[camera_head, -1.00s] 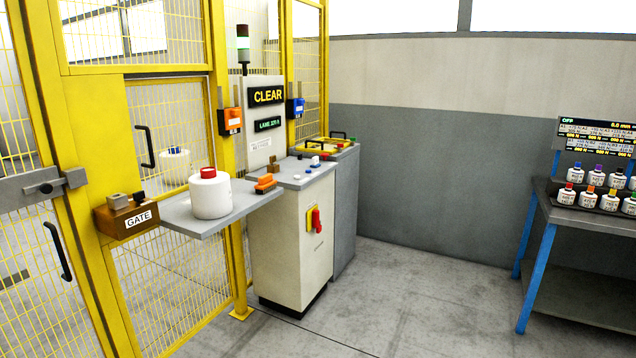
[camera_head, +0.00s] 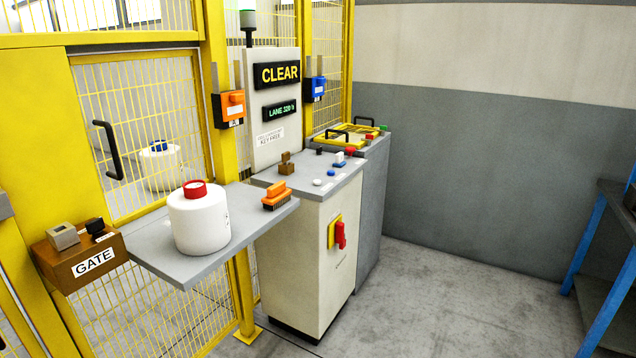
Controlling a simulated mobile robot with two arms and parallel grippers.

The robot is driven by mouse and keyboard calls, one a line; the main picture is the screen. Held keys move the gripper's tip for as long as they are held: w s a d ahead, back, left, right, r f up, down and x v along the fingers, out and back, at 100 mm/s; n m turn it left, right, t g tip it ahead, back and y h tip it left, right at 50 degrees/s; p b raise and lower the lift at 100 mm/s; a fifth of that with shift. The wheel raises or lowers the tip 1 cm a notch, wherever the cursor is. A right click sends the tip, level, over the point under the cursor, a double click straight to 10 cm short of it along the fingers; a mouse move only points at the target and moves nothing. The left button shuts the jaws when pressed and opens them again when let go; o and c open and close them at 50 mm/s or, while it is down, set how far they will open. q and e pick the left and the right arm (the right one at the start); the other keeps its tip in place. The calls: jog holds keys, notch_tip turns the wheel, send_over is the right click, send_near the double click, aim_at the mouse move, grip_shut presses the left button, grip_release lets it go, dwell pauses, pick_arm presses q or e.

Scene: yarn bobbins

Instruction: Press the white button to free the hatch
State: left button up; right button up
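A small round white button (camera_head: 317,182) sits on the grey top of the control console (camera_head: 308,228), near its front edge. A blue button (camera_head: 331,173) is just behind it to the right. A yellow-framed lid with black handles (camera_head: 338,139) lies on the cabinet behind the console. A fence panel with a black handle (camera_head: 108,150) stands at left. I cannot tell for certain which of these is the hatch. Neither of my grippers is in view.
A grey shelf (camera_head: 160,250) juts out before the console, carrying a white bobbin with a red top (camera_head: 199,222) and an orange brush-like item (camera_head: 276,200). A GATE box (camera_head: 80,258) is at left. A blue-legged bench (camera_head: 600,270) stands at right. Floor between is clear.

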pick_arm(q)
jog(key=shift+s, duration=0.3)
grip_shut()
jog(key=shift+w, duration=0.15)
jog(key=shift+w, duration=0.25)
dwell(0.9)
